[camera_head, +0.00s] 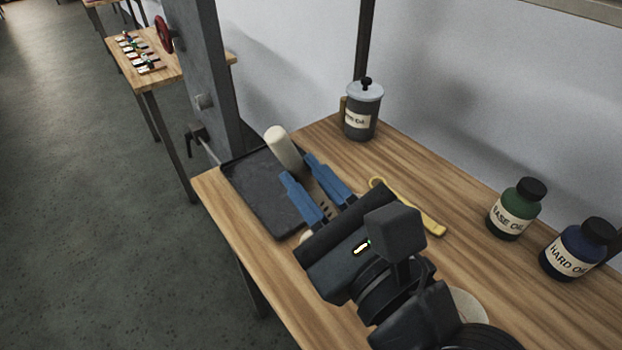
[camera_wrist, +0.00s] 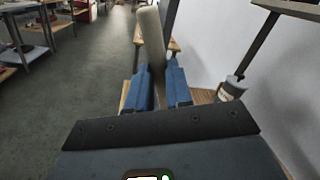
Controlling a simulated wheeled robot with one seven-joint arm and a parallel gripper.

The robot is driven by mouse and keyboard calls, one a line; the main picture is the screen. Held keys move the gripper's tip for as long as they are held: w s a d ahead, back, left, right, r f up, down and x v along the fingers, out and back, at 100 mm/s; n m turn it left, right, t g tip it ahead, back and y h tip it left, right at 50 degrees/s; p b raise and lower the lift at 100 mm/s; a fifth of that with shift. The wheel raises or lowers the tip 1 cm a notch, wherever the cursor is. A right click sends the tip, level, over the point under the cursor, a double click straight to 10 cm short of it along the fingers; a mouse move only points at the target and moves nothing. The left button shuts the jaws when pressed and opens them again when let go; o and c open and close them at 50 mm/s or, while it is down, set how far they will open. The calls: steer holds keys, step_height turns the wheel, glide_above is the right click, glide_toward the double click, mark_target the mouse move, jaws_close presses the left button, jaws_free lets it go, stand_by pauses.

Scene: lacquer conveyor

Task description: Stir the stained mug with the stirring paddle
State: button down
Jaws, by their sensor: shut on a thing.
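My gripper (camera_head: 297,178) has blue fingers and is over the near left part of the wooden bench. It is shut on a pale, rounded bar, which looks like the stirring paddle (camera_head: 283,148). In the wrist view the paddle (camera_wrist: 151,40) stands up between the fingers, leaning slightly. Its lower end is hidden by the gripper. I cannot make out the stained mug for sure; a small pale edge shows just below the fingers, and most of what lies there is hidden by my gripper.
A black tray (camera_head: 246,190) lies at the bench's left end. A yellow tool (camera_head: 428,218) lies right of my gripper. A grey lidded canister (camera_head: 362,112) stands behind. A green bottle (camera_head: 513,210) and a blue bottle (camera_head: 577,252) stand at right. A grey post (camera_head: 207,80) rises beyond the tray.

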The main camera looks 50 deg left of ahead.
step_height(320, 180, up, 5)
stand_by(0.8)
stand_by(0.6)
